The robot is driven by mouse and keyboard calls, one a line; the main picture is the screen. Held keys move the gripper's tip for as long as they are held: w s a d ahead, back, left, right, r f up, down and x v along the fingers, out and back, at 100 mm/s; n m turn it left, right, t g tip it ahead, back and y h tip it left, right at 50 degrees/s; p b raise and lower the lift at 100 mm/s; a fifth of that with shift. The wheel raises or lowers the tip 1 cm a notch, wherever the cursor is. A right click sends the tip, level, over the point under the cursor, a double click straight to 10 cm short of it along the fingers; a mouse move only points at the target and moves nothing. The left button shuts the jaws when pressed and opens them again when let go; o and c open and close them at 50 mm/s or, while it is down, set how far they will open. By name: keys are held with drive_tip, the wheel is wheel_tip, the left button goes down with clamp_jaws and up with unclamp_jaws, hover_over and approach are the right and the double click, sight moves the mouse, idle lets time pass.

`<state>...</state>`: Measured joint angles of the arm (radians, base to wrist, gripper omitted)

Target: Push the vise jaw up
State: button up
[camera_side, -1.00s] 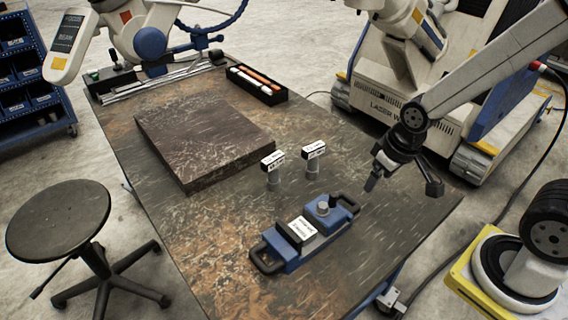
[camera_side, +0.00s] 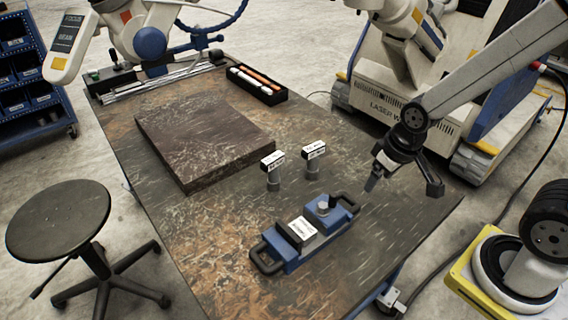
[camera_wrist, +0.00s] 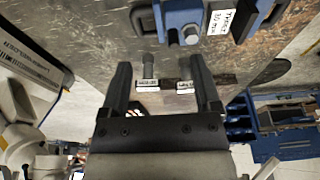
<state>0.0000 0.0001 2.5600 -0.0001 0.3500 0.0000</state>
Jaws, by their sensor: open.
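The blue vise (camera_side: 305,235) lies on the dark table near its front, with a dark loop handle at each end. Its blue jaw block (camera_side: 323,214) carries a grey bolt head, and a white label (camera_side: 303,227) sits beside it. In the wrist view, part of the vise (camera_wrist: 178,17) shows at the top edge, with its label (camera_wrist: 219,17) reading a target in mm. My gripper (camera_side: 403,184) is open and empty above the table, to the right of the vise and apart from it. Its two spread fingers also show in the wrist view (camera_wrist: 160,66).
Two small labelled posts (camera_side: 272,170) (camera_side: 313,158) stand behind the vise. A thick dark slab (camera_side: 203,140) lies to the left, and a black tray of rods (camera_side: 257,85) at the back. The table's right edge is near my gripper. A stool (camera_side: 58,220) stands at left.

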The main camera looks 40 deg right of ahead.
drive_tip(key=c, duration=0.6)
drive_tip(key=shift+w+d+m, duration=0.15)
drive_tip(key=shift+d+m, duration=0.05)
drive_tip(key=shift+m, duration=0.1)
drive_tip(key=c, duration=0.4)
drive_tip(key=shift+w+d+f+m, duration=0.1)
drive_tip(key=shift+d+f+m, duration=0.1)
drive_tip(key=shift+m, duration=0.2)
clamp_jaws()
drive_tip(key=w+d+f+m+g+y, duration=0.2)
drive_tip(key=d+m, duration=0.6)
drive_tip(key=m, duration=0.8)
drive_tip(key=shift+w+d+f+m+g+y, duration=0.3)
drive_tip(key=shift+w+f+y, duration=0.9)
drive_tip(key=shift+w+f, duration=0.6)
